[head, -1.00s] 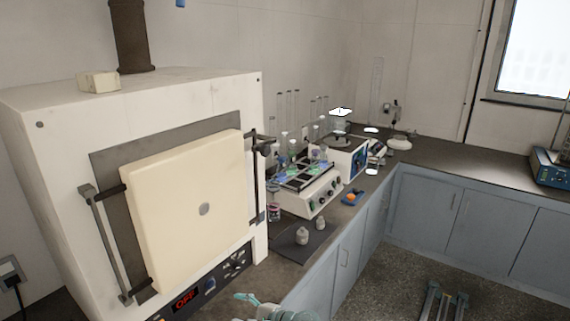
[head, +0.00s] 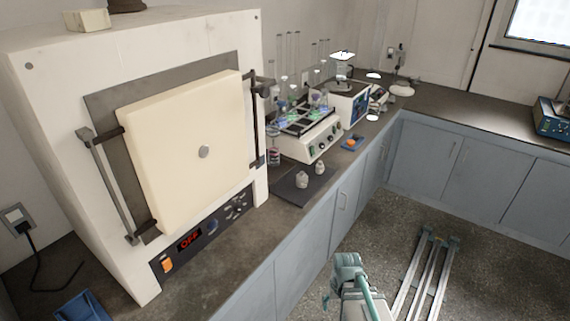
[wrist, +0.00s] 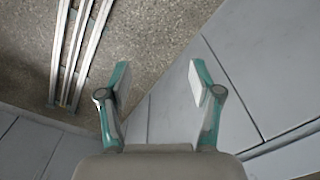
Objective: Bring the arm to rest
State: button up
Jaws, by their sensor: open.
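My gripper (wrist: 155,80) is open and empty in the wrist view, its two teal and grey fingers spread apart over bare floor and blue-grey cabinet fronts. In the head view part of my arm (head: 350,285) shows at the bottom, in front of the cabinets and clear of the bench edge. The fingertips cannot be made out in the head view. Nothing touches the gripper in the wrist view.
A white furnace (head: 180,150) with its door shut and a red OFF display stands at left. A white shaker (head: 310,138) holding flasks and a dark mat (head: 302,186) with small pale pieces lie beyond. Floor rails (head: 430,275) run at right. The floor between is clear.

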jog(key=s+f+g+b, duration=0.6)
jog(key=s+f+b, duration=0.4)
jog(key=s+f, duration=1.8)
jog(key=shift+s+f+g, duration=0.2)
jog(key=shift+s+g, duration=0.2)
jog(key=shift+s, duration=0.4)
